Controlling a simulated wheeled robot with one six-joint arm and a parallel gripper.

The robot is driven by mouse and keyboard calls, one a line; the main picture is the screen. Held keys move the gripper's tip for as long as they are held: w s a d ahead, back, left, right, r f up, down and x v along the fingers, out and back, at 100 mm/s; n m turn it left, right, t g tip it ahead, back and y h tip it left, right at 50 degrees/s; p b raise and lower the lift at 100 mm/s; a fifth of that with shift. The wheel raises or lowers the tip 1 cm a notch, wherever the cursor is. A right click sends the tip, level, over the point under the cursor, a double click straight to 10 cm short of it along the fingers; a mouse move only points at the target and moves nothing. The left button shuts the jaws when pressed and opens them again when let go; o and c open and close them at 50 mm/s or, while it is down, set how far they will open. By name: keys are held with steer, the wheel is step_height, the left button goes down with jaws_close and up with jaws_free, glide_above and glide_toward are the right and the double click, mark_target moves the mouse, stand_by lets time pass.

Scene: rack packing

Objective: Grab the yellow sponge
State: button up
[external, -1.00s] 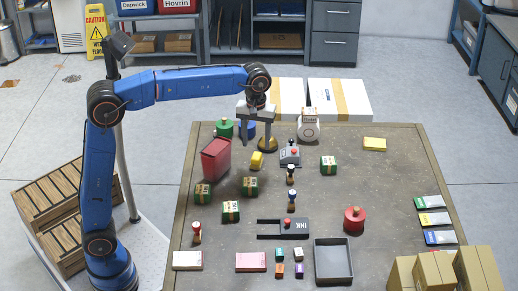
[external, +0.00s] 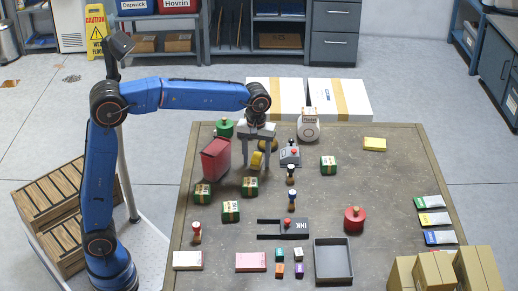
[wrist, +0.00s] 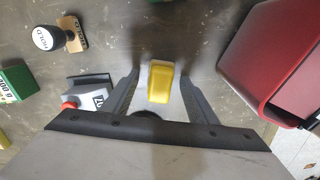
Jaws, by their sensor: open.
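A small yellow block with rounded edges, which looks like the yellow sponge (external: 257,160), lies on the table right of the red box. In the wrist view the sponge (wrist: 160,82) sits between the fingertips, with a gap on either side. My gripper (external: 256,163) points down over it with a finger at each side; in the wrist view the gripper (wrist: 163,88) is open and empty. The fingers partly hide the sponge in the external view. A flat yellow pad (external: 375,144) lies apart at the table's far right.
A red box (external: 215,159) stands close left of my gripper. The table (external: 405,180) is clear at right of centre.

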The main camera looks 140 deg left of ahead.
steer(key=c, duration=1.1)
